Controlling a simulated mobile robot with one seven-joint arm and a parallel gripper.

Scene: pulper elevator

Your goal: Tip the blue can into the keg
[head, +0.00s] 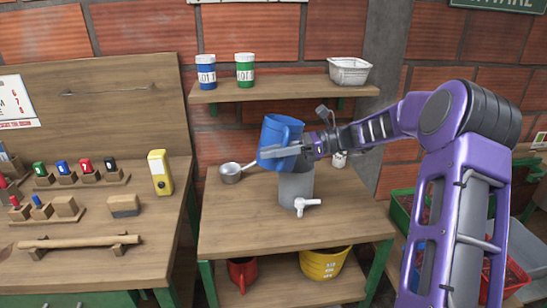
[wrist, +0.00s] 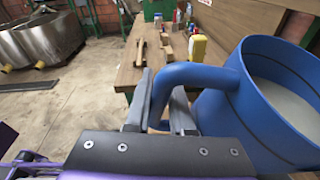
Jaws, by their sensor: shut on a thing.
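The blue can (head: 280,130) is a large mug-like vessel held just above the grey keg (head: 296,188), over its upper left side. It looks slightly tilted in the head view. My gripper (head: 284,152) is shut on the can's handle. In the wrist view the gripper (wrist: 162,105) has its fingers on either side of the blue handle, and the can (wrist: 225,115) shows a pale, greyish surface inside. The keg stands on the wooden table and has a white tap at its lower front. The can hides the keg's top opening.
A metal saucepan (head: 231,173) sits left of the keg. A shelf (head: 290,90) above holds a blue tin, a green tin and a white basket. A yellow bucket (head: 326,263) and red jug (head: 242,272) stand below. The table's front is clear.

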